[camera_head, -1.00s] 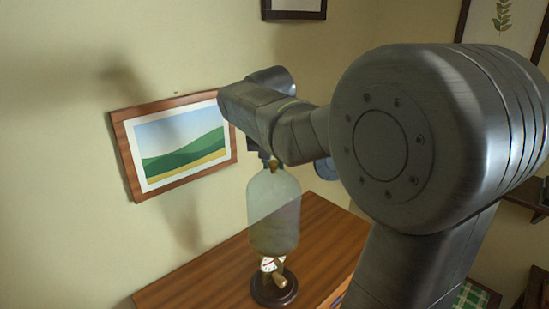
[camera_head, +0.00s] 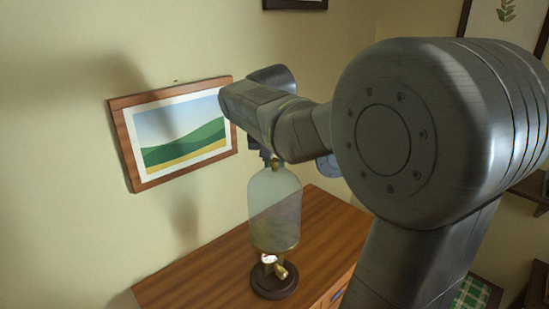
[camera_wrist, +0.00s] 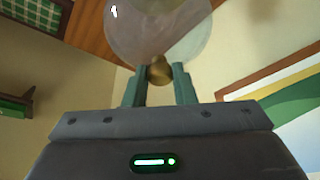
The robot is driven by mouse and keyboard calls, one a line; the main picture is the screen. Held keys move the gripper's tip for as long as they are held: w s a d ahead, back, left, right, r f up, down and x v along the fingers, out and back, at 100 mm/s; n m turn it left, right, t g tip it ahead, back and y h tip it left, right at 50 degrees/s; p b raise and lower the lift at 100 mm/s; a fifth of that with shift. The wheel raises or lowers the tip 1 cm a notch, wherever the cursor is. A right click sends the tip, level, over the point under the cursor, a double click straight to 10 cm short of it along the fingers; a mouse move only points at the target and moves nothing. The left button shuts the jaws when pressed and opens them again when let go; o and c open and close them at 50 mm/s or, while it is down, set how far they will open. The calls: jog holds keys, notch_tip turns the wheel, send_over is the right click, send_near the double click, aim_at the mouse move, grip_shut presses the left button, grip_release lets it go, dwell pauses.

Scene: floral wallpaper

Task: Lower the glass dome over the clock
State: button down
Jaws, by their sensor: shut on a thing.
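The glass dome (camera_head: 274,205) is a clear, upright bell with a brassy lower rim. It hangs above the small clock (camera_head: 269,259), which has a white face and brass parts. The clock stands on a dark round base (camera_head: 274,284) on the wooden cabinet top. In the head view the dome's rim lies near the clock's top, with the base bare below it; whether the rim passes around the clock's top cannot be told. My gripper (camera_wrist: 159,74) is shut on the dome's brass knob (camera_wrist: 160,70); the dome (camera_wrist: 158,30) also shows in the wrist view.
The wooden cabinet top (camera_head: 205,275) has free room left of the base. A framed landscape picture (camera_head: 175,132) hangs on the wall behind, left of the dome. My arm hides much of the right side. A green checked item (camera_head: 472,295) lies low at the right.

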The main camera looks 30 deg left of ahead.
aim_at(274, 169)
jog(key=shift+f, duration=0.1)
jog(key=shift+f+b, duration=1.45)
jog(key=shift+f, duration=0.55)
jog(key=shift+f+b, duration=1.45)
jog(key=shift+f, duration=0.6)
jog(key=shift+f+b, duration=1.1)
jog(key=shift+f, duration=0.25)
jog(key=shift+f+b, duration=1.1)
jog(key=shift+f, duration=0.5)
